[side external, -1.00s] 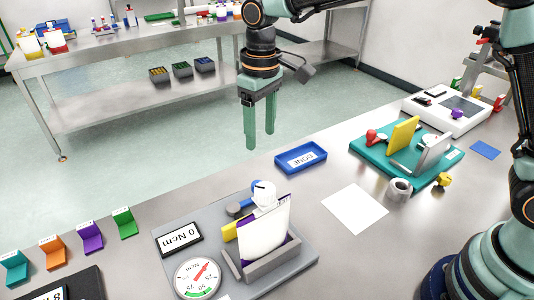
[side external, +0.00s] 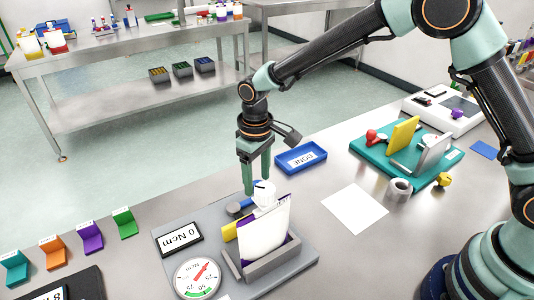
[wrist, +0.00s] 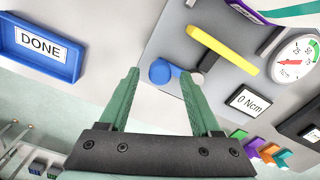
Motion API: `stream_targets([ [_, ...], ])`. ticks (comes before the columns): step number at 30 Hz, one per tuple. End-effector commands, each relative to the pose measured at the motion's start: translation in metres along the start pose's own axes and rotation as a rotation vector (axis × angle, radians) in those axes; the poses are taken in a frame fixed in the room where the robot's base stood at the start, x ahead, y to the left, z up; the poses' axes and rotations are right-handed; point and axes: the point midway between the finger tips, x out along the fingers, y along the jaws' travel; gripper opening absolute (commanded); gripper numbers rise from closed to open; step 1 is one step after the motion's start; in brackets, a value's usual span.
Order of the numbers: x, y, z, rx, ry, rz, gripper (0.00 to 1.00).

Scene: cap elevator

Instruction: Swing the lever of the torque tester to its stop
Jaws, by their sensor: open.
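The torque tester (side external: 166,262) is a grey plate with a dial (side external: 198,278), a display reading 0 Ncm (side external: 180,239) and a clamp (side external: 268,262) holding a white-and-purple pouch (side external: 264,236). My gripper (side external: 257,186) is open and points down just above the lever and cap. Contact cannot be told.
A blue DONE tray (side external: 301,158) lies behind the tester. A white sheet (side external: 355,208), a grey ring (side external: 399,189) and a teal fixture (side external: 368,157) are to the right. Several coloured stands (side external: 88,238) line the left.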

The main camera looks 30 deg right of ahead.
Motion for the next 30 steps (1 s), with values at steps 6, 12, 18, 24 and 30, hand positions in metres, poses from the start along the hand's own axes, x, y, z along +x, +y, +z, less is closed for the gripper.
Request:
stream_targets([
  [6, 0.0040, 0.0000, 0.0000, 0.000, 0.000, 0.000, 0.65],
  [12, 0.0037, 0.0000, 0.0000, 0.000, 0.000, 0.000, 0.38],
  [18, 0.0035, 0.0000, 0.0000, 0.000, 0.000, 0.000, 0.00],
  [24, 0.0034, 0.0000, 0.0000, 0.000, 0.000, 0.000, 0.00],
  [30, 0.0032, 0.0000, 0.0000, 0.000, 0.000, 0.000, 0.00],
])
